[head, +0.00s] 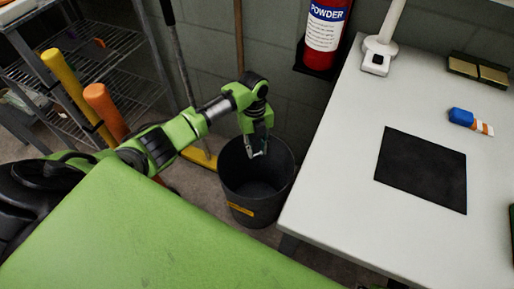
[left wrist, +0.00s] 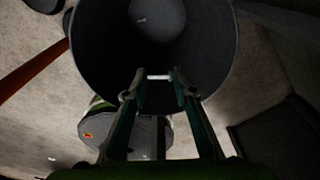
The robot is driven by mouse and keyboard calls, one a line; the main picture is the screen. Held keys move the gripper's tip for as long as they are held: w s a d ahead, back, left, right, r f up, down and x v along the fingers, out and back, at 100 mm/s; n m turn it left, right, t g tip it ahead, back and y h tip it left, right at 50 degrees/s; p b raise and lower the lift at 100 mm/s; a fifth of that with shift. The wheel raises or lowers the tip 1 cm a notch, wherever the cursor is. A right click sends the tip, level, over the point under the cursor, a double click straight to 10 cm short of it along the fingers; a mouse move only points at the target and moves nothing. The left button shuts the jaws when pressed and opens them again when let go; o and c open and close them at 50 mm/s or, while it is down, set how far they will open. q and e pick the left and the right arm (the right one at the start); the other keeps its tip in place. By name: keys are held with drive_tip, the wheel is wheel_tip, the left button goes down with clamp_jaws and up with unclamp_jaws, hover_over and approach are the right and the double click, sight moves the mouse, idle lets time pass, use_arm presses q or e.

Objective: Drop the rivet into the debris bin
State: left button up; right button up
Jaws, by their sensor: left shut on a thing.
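My left gripper (head: 257,152) hangs over the mouth of the dark debris bin (head: 240,198), pointing down. In the left wrist view my left gripper (left wrist: 158,80) is shut on a small pale rivet (left wrist: 158,76), held crosswise between the fingertips. The round bin (left wrist: 90,50) opens beneath the fingertips in that view. A small light speck lies on the bin's floor; I cannot tell what it is. My right gripper is not in view.
A white table (head: 330,190) stands right of the bin, with a black mat (head: 422,168) and a blue item (head: 462,117). A fire extinguisher (head: 324,35) hangs on the wall behind. A wire shelf (head: 115,65) and long handles stand at the left. A green surface (head: 150,240) fills the front.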

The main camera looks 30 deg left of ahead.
use_arm(q)
wheel_tip(320, 180, down, 3)
drive_tip(key=b, duration=0.3)
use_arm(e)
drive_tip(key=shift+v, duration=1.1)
use_arm(q)
drive_tip(key=o, duration=0.8)
drive_tip(key=r, duration=0.8)
drive_tip(key=w+a+r, duration=0.1)
drive_tip(key=r, duration=0.2)
drive_tip(key=shift+r, duration=0.4)
drive_tip(key=shift+f, duration=0.1)
